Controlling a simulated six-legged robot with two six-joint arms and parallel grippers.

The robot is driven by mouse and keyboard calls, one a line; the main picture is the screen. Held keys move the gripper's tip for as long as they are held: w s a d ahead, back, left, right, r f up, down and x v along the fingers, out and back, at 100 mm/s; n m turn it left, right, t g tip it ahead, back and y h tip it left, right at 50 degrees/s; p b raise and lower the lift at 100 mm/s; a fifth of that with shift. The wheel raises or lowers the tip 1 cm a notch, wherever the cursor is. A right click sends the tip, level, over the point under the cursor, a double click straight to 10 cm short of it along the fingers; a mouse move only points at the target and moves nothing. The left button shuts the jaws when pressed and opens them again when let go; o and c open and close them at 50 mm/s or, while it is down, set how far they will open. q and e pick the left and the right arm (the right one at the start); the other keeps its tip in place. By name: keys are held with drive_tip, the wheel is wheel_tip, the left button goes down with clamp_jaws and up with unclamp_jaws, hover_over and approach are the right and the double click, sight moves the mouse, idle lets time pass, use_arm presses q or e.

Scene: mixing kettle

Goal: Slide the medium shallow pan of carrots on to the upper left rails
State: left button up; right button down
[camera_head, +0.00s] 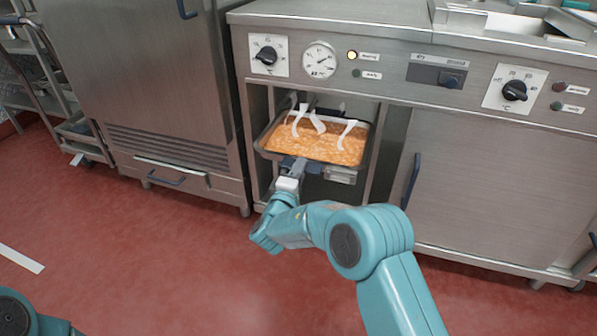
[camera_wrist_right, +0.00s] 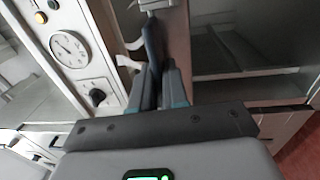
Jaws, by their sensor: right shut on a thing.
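The shallow pan of carrots (camera_head: 270,152) is a grey metal pan with orange filling and a few white curls of steam above it. In the head view it sits level in the mouth of the open bay, its front part sticking out. My right gripper (camera_head: 300,166) is at the front edge of the pan and shut on it. In the right wrist view the two dark fingers (camera_wrist_right: 160,82) are closed together, and the grip itself is hard to make out. The rails inside the bay are mostly hidden by the pan. My left gripper is out of view.
The bay's right side wall (camera_head: 388,150) stands close to the pan. A control panel (camera_head: 390,75) with knobs and a gauge runs above. A closed door with a blue handle (camera_head: 410,182) is to the right, and a steel cabinet (camera_head: 150,80) to the left.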

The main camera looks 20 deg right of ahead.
sight(311, 156)
drive_tip(key=shift+r, duration=0.25)
drive_tip(key=shift+f+x, duration=0.15)
drive_tip(key=shift+x, duration=1.6)
drive_tip(key=shift+f+x, duration=0.15)
drive_tip(key=shift+x, duration=1.65)
drive_tip(key=shift+f+x, duration=0.15)
drive_tip(key=shift+x, duration=1.6)
drive_tip(key=shift+r, duration=0.1)
